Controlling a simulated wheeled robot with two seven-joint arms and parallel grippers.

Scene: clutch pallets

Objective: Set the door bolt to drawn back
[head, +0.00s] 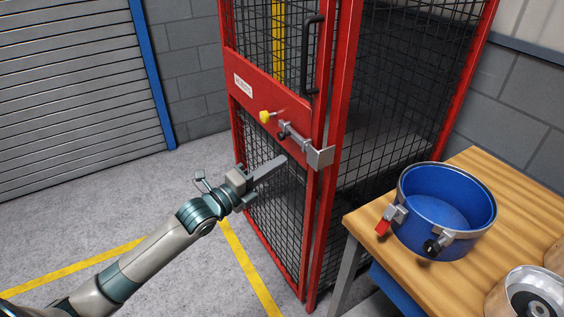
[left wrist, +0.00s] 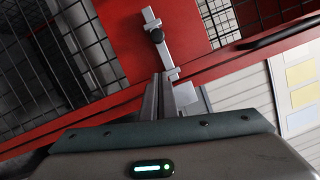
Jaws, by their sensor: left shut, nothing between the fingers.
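The door bolt is a grey metal bar (head: 297,138) on the red door panel (head: 258,97), with a black knob (head: 282,136) on it. Its right end runs toward a grey bracket (head: 320,156) at the door's edge; I cannot tell how far it enters. The left wrist view also shows the bar (left wrist: 164,56) and knob (left wrist: 156,36). My left gripper (head: 284,160) is shut and empty, just below the bolt in the head view. In the left wrist view its fingertips (left wrist: 165,78) lie near the bar's lower end, touching or apart I cannot tell. My right gripper is not in view.
A yellow knob (head: 265,117) sticks out left of the bolt. A black door handle (head: 312,55) stands above. A wooden table (head: 361,222) at the right bears a blue pot (head: 445,213) with clamps. The floor (head: 110,210) at left is clear.

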